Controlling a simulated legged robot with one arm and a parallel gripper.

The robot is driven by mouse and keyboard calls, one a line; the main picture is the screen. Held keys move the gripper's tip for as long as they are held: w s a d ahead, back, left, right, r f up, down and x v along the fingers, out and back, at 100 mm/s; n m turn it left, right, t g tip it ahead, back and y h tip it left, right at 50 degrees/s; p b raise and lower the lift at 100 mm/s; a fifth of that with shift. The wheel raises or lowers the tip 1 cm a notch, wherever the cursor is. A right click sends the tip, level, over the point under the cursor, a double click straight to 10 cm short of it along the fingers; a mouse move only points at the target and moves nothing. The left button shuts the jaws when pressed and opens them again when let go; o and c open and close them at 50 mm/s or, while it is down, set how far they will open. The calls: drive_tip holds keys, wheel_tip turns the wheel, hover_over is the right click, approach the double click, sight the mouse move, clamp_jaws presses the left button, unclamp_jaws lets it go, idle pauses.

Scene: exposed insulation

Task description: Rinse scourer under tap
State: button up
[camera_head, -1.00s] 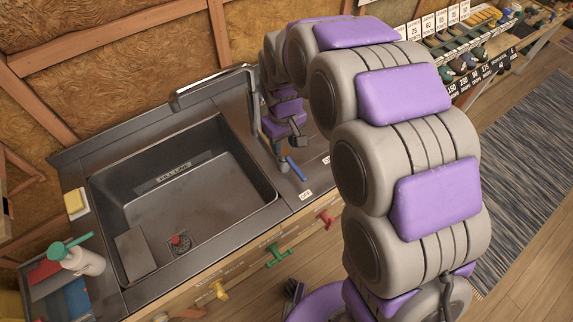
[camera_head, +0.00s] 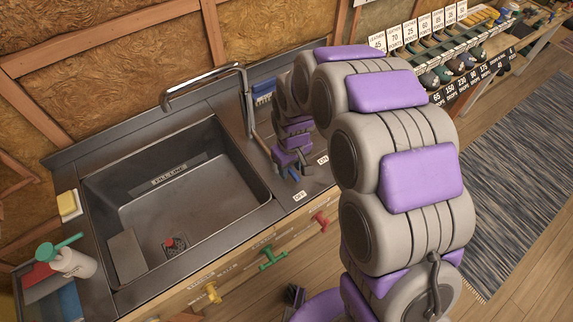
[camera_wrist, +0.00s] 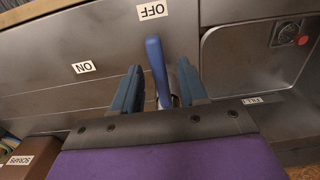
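The tap (camera_head: 205,90) stands behind the right side of the sink, its spout reaching over the basin. No water shows. Its blue lever (camera_wrist: 154,62) points towards the OFF label (camera_wrist: 152,10) in the wrist view. My gripper (camera_wrist: 158,68) is open, with one finger on each side of the lever; gaps show on both sides. In the head view my gripper (camera_head: 290,162) is low over the counter right of the sink, partly hiding the lever. A yellow-and-white block (camera_head: 69,206), which looks like the scourer, sits on the counter left of the sink.
The dark sink (camera_head: 205,185) holds a grey plate-like piece (camera_head: 128,256) and a red plug (camera_head: 172,243). A spray bottle (camera_head: 70,262) stands at the left. A blue brush-like item (camera_head: 263,92) is behind the tap. The ON label (camera_wrist: 84,67) is left of the lever.

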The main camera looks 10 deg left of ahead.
drive_tip(key=shift+d+r, duration=0.25)
drive_tip(key=shift+d, duration=0.9)
drive_tip(key=c, duration=0.3)
drive_tip(key=shift+a, duration=0.1)
drive_tip(key=shift+c, duration=0.7)
drive_tip(key=a, duration=0.3)
drive_tip(key=shift+w+a+f, duration=0.1)
drive_tip(key=shift+f, duration=0.2)
clamp_jaws()
drive_tip(key=shift+w, duration=0.1)
drive_tip(key=shift+d, duration=0.4)
